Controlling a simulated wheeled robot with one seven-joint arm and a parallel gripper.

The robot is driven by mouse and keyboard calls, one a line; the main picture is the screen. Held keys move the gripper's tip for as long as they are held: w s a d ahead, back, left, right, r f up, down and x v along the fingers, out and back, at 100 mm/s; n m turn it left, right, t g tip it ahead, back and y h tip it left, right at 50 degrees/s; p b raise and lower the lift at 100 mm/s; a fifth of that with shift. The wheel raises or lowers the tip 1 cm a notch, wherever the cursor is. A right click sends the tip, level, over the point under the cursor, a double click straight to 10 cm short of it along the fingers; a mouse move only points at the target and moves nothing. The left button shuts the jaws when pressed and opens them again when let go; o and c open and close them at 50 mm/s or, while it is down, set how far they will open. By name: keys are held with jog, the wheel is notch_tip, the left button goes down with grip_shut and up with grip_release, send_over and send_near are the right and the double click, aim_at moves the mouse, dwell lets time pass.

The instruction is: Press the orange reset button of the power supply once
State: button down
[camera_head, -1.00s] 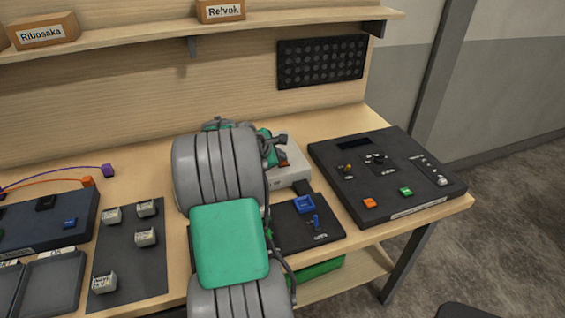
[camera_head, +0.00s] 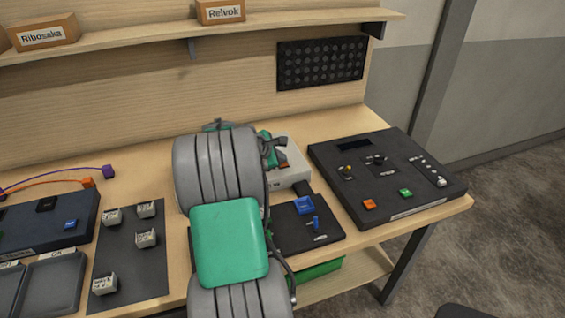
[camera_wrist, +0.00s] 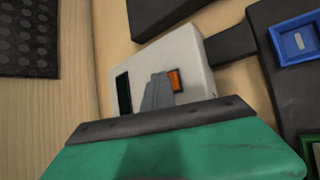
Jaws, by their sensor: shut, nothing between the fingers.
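The power supply (camera_wrist: 190,52) is a light grey box with a dark display and an orange reset button (camera_wrist: 175,80) on its face. It stands on the bench, partly hidden behind my arm in the head view (camera_head: 290,178). My gripper (camera_wrist: 160,77) is shut and empty. In the wrist view its grey fingertips lie over the face of the power supply, right beside the left edge of the orange button. I cannot tell whether they touch it. In the head view, my arm hides most of the gripper.
Right of the power supply is a black console (camera_head: 420,178) with its own orange button (camera_head: 369,204) and green button (camera_head: 405,193). A dark plate with a blue switch (camera_head: 304,205) lies in front of the supply. A shelf (camera_head: 300,24) runs above.

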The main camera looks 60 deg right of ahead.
jog(key=shift+r+p, duration=0.3)
jog(key=shift+r, duration=0.3)
jog(key=shift+r, duration=0.1)
notch_tip(320, 180, up, 5)
jog(key=p, duration=0.4)
dwell(0.3)
